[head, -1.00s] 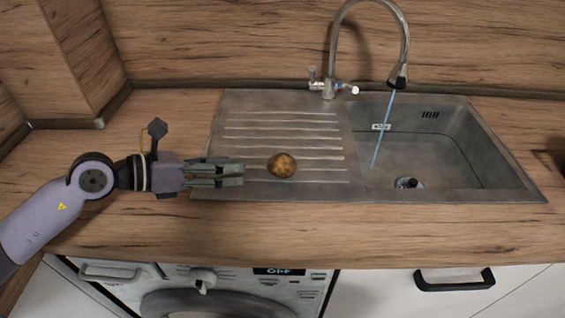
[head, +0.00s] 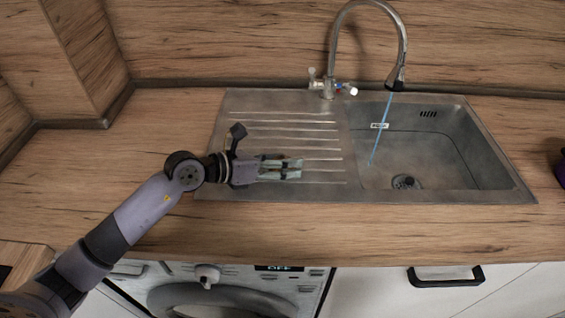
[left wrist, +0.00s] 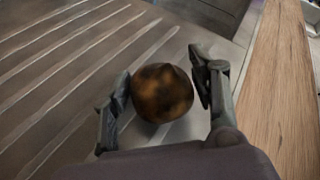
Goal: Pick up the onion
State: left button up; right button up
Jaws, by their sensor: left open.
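The onion (left wrist: 162,93) is round and mottled brown-gold. In the left wrist view it sits on the ridged metal drainboard (left wrist: 65,75), between the two fingers of my left gripper (left wrist: 160,80). The fingers are open, one on each side; the left finger is very close to the onion and I cannot tell if it touches. In the head view my left gripper (head: 288,167) is over the drainboard (head: 262,104) and hides nearly all of the onion. My right gripper is not in view.
The sink basin (head: 440,150) lies to the right, with a tap (head: 334,50) behind and a thin blue stream of water (head: 380,135). Wooden worktop (head: 130,130) is clear at left. A dark object (head: 561,172) shows at the right edge.

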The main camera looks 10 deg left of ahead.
pick_arm(q)
jog(key=shift+w+d+f, duration=0.15)
jog(key=shift+w+d, duration=0.05)
jog(key=shift+d, duration=0.05)
jog(key=shift+c, duration=0.3)
jog(key=c, duration=1)
